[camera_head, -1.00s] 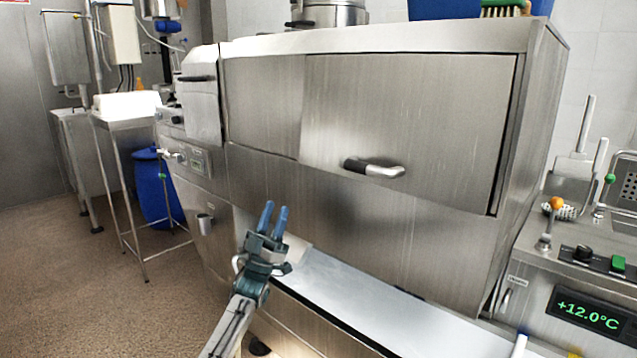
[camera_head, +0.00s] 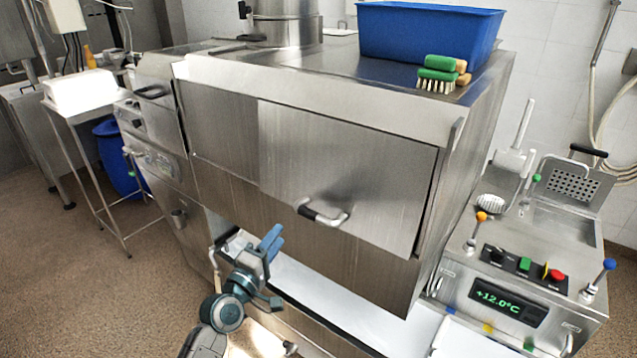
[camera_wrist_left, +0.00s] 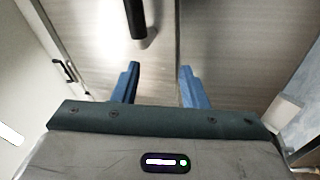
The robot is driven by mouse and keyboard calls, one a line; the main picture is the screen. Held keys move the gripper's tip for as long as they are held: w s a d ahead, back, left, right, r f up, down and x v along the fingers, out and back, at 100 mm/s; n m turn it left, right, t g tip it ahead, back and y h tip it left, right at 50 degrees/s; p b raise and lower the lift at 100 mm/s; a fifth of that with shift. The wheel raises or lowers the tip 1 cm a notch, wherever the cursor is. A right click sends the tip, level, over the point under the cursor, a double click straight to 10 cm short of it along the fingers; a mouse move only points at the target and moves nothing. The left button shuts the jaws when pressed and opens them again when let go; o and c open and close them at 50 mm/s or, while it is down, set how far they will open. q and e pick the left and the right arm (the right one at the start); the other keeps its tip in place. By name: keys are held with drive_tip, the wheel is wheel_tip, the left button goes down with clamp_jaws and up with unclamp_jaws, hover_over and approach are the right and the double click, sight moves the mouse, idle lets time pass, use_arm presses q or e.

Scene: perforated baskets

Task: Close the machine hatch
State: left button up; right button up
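The machine hatch (camera_head: 350,170) is a brushed steel panel on the front of the large steel machine. A curved handle (camera_head: 322,216) with a black grip sits low on its left part. A dark gap shows along the hatch's right edge; I cannot tell how far it stands out. My left gripper (camera_head: 272,241) is below and left of the handle, in front of the machine, touching nothing visible. In the left wrist view its blue fingers (camera_wrist_left: 161,86) are apart with nothing between them, and a black handle grip (camera_wrist_left: 136,18) lies beyond them. My right gripper is not in view.
A blue basin (camera_head: 430,38) and green brushes (camera_head: 437,75) sit on the machine's top. A control unit with a display (camera_head: 508,302) and coloured levers stands at the right. A white-topped stand (camera_head: 80,90) and a blue bin (camera_head: 115,160) are at the left.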

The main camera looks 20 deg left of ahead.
sight(312, 219)
use_arm(q)
drive_tip(key=s+d+r+g+h+p, duration=0.2)
drive_tip(key=s+d+r+h+p, duration=0.1)
drive_tip(key=s+d+r, duration=0.1)
drive_tip(key=x, duration=0.3)
drive_tip(key=p+x, duration=0.1)
drive_tip(key=x, duration=0.3)
drive_tip(key=p+x, duration=0.1)
drive_tip(key=x, duration=0.3)
drive_tip(key=shift+w+a+f, duration=0.1)
drive_tip(key=shift+w+f, duration=0.05)
drive_tip(key=shift+f, duration=0.15)
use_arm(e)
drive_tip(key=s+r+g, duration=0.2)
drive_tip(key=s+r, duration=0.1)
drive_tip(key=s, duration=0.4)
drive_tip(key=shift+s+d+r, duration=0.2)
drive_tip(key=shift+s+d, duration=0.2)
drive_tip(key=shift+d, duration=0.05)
use_arm(q)
drive_tip(key=shift+c, duration=0.5)
clamp_jaws()
